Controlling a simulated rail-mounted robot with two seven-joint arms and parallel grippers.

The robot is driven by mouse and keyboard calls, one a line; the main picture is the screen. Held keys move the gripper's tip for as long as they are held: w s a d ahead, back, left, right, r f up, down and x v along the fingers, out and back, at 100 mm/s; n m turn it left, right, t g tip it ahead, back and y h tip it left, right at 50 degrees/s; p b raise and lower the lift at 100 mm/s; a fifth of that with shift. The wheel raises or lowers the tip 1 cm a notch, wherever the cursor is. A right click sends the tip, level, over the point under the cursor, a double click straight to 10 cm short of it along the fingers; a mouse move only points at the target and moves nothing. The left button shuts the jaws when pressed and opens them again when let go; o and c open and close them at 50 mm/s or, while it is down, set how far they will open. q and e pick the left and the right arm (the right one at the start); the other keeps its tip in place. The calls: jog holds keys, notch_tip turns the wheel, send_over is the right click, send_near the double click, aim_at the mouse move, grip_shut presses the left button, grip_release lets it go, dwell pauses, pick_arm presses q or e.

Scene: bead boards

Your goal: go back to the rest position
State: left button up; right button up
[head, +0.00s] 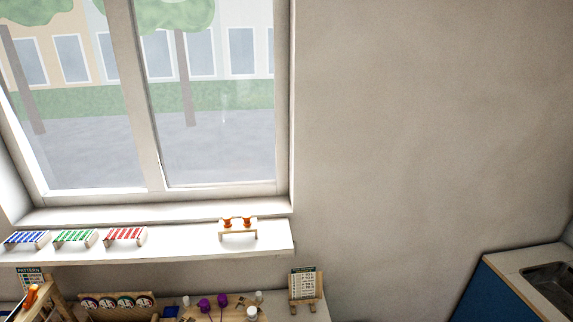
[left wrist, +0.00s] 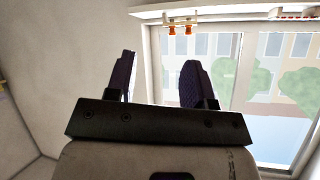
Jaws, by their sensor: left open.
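My left gripper (left wrist: 158,72) shows in the left wrist view with its two dark fingers apart and nothing between them. The wrist picture is upside down, with the window and its sill behind the fingers; the gripper touches nothing that I can see. In the head view neither gripper shows. My right gripper is in no frame.
The white sill (head: 180,246) bears blue (head: 27,239), green (head: 75,238) and red (head: 124,236) bead boards and a small stand with orange pieces (head: 237,223). Below are purple round pieces (head: 205,304) and a card on an easel (head: 303,285). A sink counter (head: 520,262) stands right.

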pick_arm(q)
jog(key=s+a+f+n+g+p, duration=0.1)
jog(key=s+f+g, duration=0.3)
jog(key=s+f, duration=0.5)
jog(key=s+a+f+n+g+y+p, duration=0.1)
jog(key=s+a+f+g, duration=0.3)
jog(key=s+f, duration=0.5)
jog(key=s+p, duration=0.1)
jog(key=s, duration=0.6)
jog(key=shift+s+a+f, duration=0.2)
jog(key=shift+s+f, duration=0.05)
jog(key=shift+f, duration=0.15)
jog(key=shift+c, duration=0.5)
